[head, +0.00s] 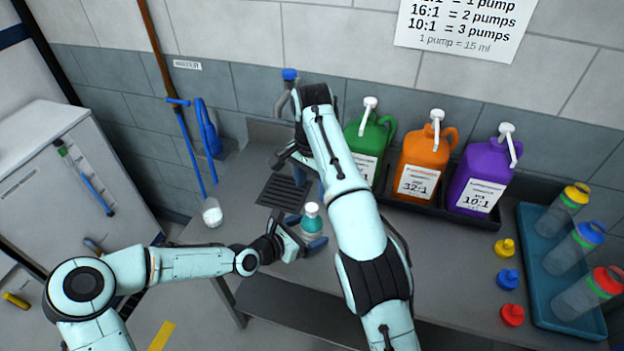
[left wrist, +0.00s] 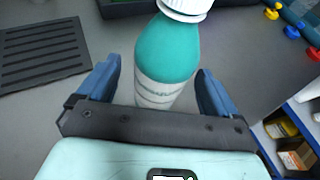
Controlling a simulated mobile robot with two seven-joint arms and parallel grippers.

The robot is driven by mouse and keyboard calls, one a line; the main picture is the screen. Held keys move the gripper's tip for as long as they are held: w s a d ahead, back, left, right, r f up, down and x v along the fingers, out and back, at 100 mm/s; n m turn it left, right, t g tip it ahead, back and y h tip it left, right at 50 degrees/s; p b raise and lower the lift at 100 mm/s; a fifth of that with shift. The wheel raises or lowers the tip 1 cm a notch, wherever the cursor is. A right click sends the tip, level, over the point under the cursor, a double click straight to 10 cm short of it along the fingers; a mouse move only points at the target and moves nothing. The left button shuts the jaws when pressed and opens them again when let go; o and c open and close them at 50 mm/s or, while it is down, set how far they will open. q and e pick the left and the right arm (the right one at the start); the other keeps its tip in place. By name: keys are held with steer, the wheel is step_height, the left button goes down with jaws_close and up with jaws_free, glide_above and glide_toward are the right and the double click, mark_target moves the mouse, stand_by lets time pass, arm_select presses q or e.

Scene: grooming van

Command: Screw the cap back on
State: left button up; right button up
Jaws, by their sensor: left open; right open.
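A teal bottle (head: 311,222) with a white cap (head: 311,208) stands upright on the grey counter. In the left wrist view the bottle (left wrist: 168,55) is between my left gripper's two blue fingers, with clear gaps on both sides. The ribbed white cap (left wrist: 187,8) sits at the bottle's top, cut by the frame edge; I cannot tell how tight it is. My left gripper (head: 303,240) is open around the bottle, low at the counter. My right gripper (head: 308,182) is open above and behind the bottle, partly hidden by my right arm.
A dark drain grate (head: 284,192) lies left of the bottle. Green (head: 369,138), orange (head: 421,160) and purple (head: 483,178) pump jugs stand in a black tray behind. At right, loose yellow, blue and red caps lie beside a blue tray (head: 592,325) of clear bottles.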

arm_select(q)
steer(key=v, duration=1.1)
steer(key=shift+r+p, duration=0.2)
steer(key=shift+p, duration=0.1)
steer(key=shift+s+a, duration=0.1)
steer(key=shift+a, duration=0.05)
